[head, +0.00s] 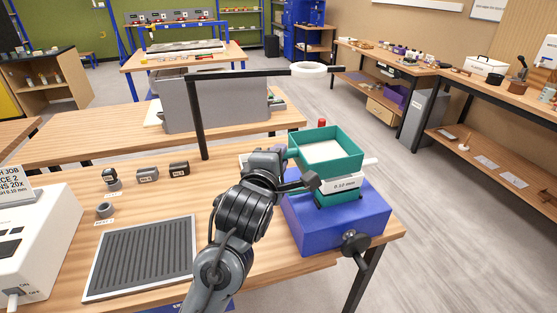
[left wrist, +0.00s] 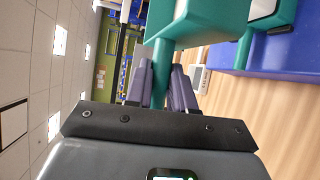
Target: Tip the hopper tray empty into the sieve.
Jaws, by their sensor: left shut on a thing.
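The teal hopper tray (head: 341,170) is level above the sieve in the head view, with a pale layer inside. A white band marked 0.10 mm, on what looks like the sieve (head: 345,186), shows under it, with teal parts below. My left gripper (head: 287,155) is at the tray's left side. In the left wrist view its purple fingers (left wrist: 163,88) are shut on the tray's teal handle (left wrist: 162,65), and the tray's wall (left wrist: 195,20) is just beyond. I cannot tell if tray and sieve touch. My right gripper is out of view.
A blue base (head: 340,222) with a dark knob (head: 355,244) stands under the sieve near the table's right edge. A black lamp post (head: 202,120) rises behind, its arm reaching over towards a white ring (head: 308,68). A ribbed mat (head: 140,262) and small dark blocks lie left.

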